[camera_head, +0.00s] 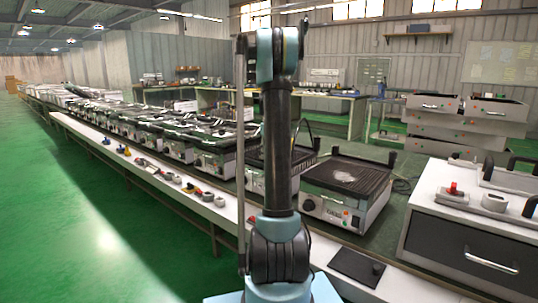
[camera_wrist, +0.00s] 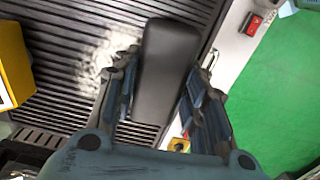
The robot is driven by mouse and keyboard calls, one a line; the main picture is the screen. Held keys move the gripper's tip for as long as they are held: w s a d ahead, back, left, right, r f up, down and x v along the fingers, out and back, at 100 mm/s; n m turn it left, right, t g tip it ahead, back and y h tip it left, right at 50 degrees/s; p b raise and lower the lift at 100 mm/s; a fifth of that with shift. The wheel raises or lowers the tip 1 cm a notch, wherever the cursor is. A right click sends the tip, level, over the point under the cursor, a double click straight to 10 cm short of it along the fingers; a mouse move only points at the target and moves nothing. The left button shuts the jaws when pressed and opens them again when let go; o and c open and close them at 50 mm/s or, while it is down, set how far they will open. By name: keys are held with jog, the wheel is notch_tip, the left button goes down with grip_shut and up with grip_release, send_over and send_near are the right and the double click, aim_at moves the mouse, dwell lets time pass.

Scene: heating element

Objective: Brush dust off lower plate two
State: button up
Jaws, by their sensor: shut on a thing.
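A dark ribbed plate (camera_head: 367,187) lies on a grey grill unit right of my arm in the head view, with a pale dust patch (camera_head: 341,174) on it. In the wrist view a ribbed plate (camera_wrist: 60,65) fills the left and middle, with white dust (camera_wrist: 97,70) left of my gripper. My gripper (camera_wrist: 168,65) is shut on a smooth black block (camera_wrist: 165,60), which looks like the brush's handle; no bristles show. The block hangs over the plate's right part; I cannot tell whether it touches. My gripper is not discernible in the head view.
A red switch (camera_wrist: 254,25) sits on the unit's pale edge, with green floor (camera_wrist: 275,95) beyond. A yellow object (camera_wrist: 14,62) stands at the left. A large white unit (camera_head: 465,235) stands at the right in the head view. A line of similar units (camera_head: 170,135) runs into the distance.

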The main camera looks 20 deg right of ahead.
jog(key=shift+f, duration=0.2)
jog(key=shift+w+d, duration=0.1)
jog(key=shift+w+d, duration=0.95)
jog(key=shift+d, duration=0.5)
jog(key=shift+w+d, duration=1)
jog(key=shift+d, duration=0.4)
jog(key=shift+w+d, duration=0.95)
jog(key=shift+d, duration=0.5)
jog(key=shift+w+a+f, duration=0.1)
jog(key=shift+w+a, duration=0.4)
jog(key=shift+w, duration=0.1)
jog(key=shift+c, duration=0.4)
jog(key=shift+s+a, duration=1)
jog(key=shift+a, duration=0.45)
jog(key=shift+s+a, duration=0.95)
jog(key=shift+a, duration=0.55)
jog(key=shift+s+a, duration=1)
jog(key=shift+a, duration=0.45)
jog(key=shift+w+a, duration=0.4)
jog(key=shift+w, duration=0.2)
jog(key=shift+w+d, duration=1)
jog(key=shift+d, duration=0.5)
jog(key=shift+w+d, duration=1)
jog(key=shift+d, duration=0.45)
jog(key=shift+w+d, duration=1)
jog(key=shift+d, duration=0.5)
jog(key=shift+w+a+f, duration=0.1)
jog(key=shift+w+a, duration=0.4)
jog(key=shift+w, duration=0.05)
